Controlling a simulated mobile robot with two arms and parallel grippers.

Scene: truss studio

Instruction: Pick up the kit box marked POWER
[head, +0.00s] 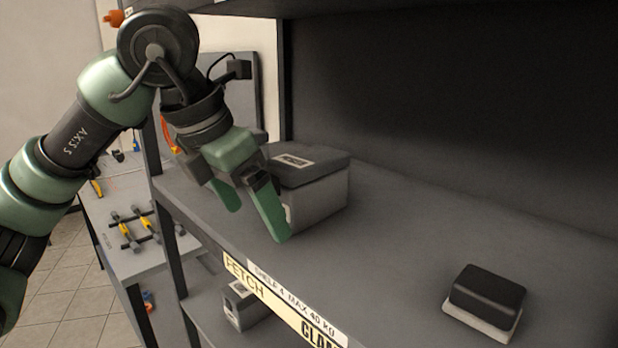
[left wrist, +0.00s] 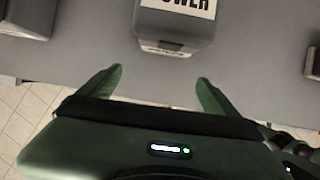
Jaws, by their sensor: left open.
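In the left wrist view, a grey box (left wrist: 178,30) has a white label whose visible letters fit POWER. It lies just beyond the gap between the fingers, and its top is cut off by the frame. In the head view, a grey box with a dark lid (head: 320,192) stands on the shelf; its lid label is too small to read. My left gripper (head: 254,212) is open and empty, with its green fingers in front of this box and partly hiding it. The fingers also show in the left wrist view (left wrist: 158,90). My right gripper is not in view.
Another box (head: 242,303) is on the lower shelf. A dark upright post (head: 150,155) and a workbench (head: 150,255) with tools are at left.

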